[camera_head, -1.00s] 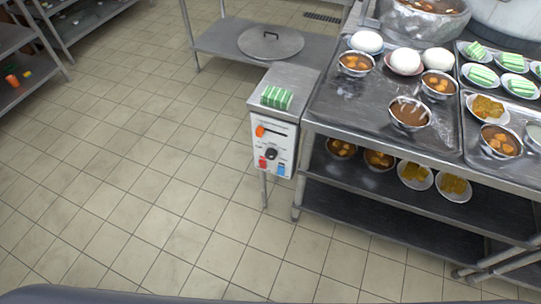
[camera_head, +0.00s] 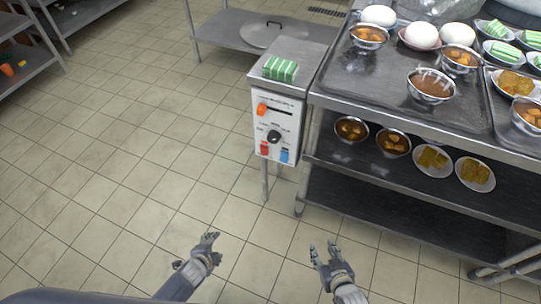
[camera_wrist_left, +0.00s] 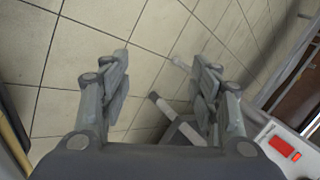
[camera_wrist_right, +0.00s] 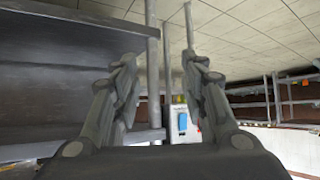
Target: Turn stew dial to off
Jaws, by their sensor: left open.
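A white control panel (camera_head: 276,130) is on the front of a small metal stand. It carries a black round dial (camera_head: 274,137) and an orange knob (camera_head: 262,109) above it. The labels are too small to read, so I cannot tell the dial's setting. My left gripper (camera_head: 206,245) is open and empty, low in front of the panel to its left. My right gripper (camera_head: 326,252) is open and empty, low and to the panel's right. Both are well apart from the dial. The wrist views show spread fingers on the left (camera_wrist_left: 162,62) and right (camera_wrist_right: 158,62).
A red switch (camera_head: 264,149) and a blue switch (camera_head: 284,155) sit below the dial. A green-and-white striped item (camera_head: 280,69) lies on the stand's top. A metal table (camera_head: 335,100) with bowls and plates adjoins on the right. The tiled floor (camera_head: 130,160) on the left is clear.

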